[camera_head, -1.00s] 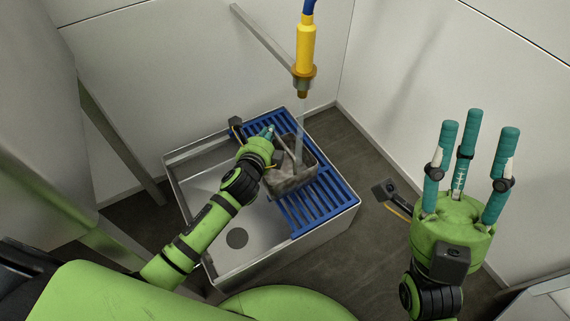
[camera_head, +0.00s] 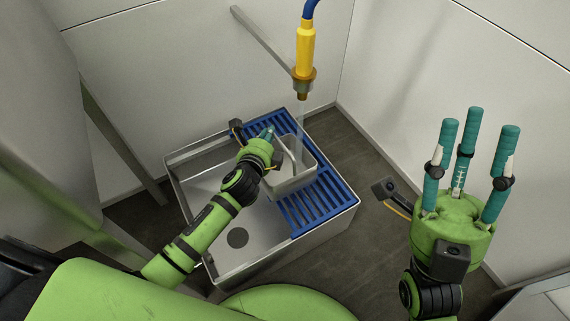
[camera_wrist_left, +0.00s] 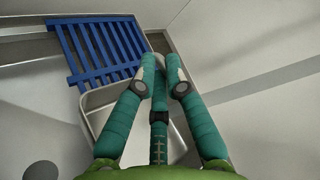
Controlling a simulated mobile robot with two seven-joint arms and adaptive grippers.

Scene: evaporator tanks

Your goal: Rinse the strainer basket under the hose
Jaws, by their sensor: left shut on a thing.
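The strainer basket (camera_head: 297,181) is a pale grey, clean-looking box with a bar handle, held over the sink beside the blue rack. My left gripper (camera_head: 268,133) is shut on it at its handle side. In the left wrist view my left gripper's teal fingers (camera_wrist_left: 160,70) close together over the basket (camera_wrist_left: 98,104), hiding part of it. The hose (camera_head: 304,60) hangs above with a yellow nozzle, and a faint stream runs from its tip down to the basket. My right gripper (camera_head: 477,135) is open and empty at the right, fingers pointing up.
The steel sink (camera_head: 215,261) has a drain hole at its bottom left. The blue slatted rack (camera_head: 318,205) covers its right part and also shows in the left wrist view (camera_wrist_left: 92,48). Walls stand close behind and right. Dark floor (camera_head: 365,165) lies free between the sink and my right gripper.

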